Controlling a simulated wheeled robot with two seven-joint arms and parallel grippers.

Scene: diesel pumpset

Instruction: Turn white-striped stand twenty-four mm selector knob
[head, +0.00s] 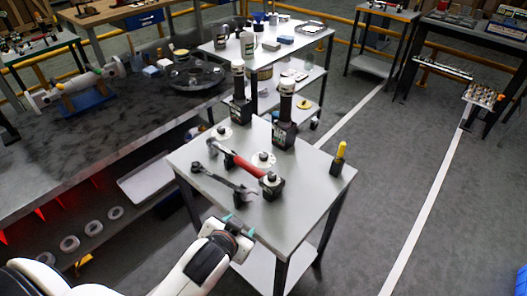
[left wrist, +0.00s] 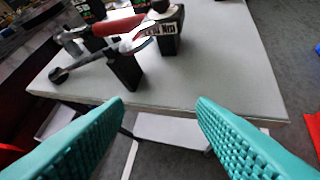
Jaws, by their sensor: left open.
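My left gripper (head: 236,226) is in front of the near edge of the grey table (head: 215,178), with its teal fingers apart and empty. The same fingers of my left gripper (left wrist: 160,110) frame the table's near edge in the left wrist view. A short black stand with a white lettered band (left wrist: 166,29) stands on the table beyond the fingers, a dark round knob (left wrist: 160,5) on top. In the head view this appears to be the black stand (head: 271,187) near the red handle's end. The lettering is too small to read surely. My right gripper is out of view.
Two tall dark tools (head: 285,120) (head: 240,98) stand at the back. A yellow-handled tool (head: 339,158) stands at right. The table's front right is clear.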

